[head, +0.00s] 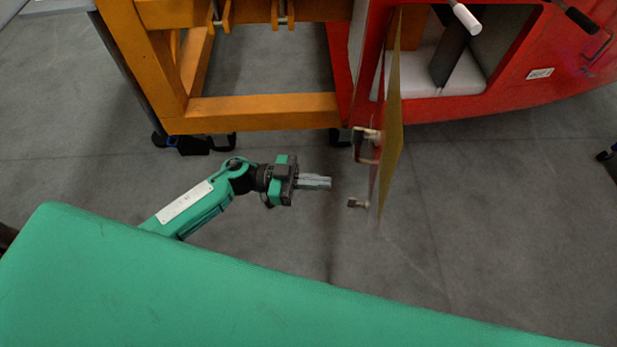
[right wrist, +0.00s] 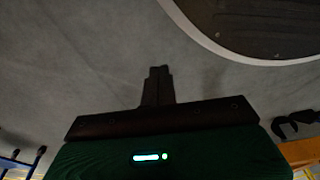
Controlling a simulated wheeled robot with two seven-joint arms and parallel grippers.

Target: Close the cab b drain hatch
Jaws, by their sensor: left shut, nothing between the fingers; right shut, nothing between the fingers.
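The drain hatch (head: 394,125) is a thin panel, yellowish on its edge side, standing open and seen nearly edge-on. It swings out from the left side of an opening in the red cab (head: 520,80). Small latch or bracket parts (head: 357,203) sit on its left face. My left gripper (head: 328,183) is shut and empty, pointing right, a little left of the hatch and apart from it. My right gripper (right wrist: 160,70) is shut and empty in the right wrist view, over grey floor; it is outside the head view. The cab's label is too small to read.
An orange frame (head: 265,110) on casters stands left of the cab. A dark rounded shape with a pale rim (right wrist: 225,52) is in the right wrist view. The floor below the hatch is clear.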

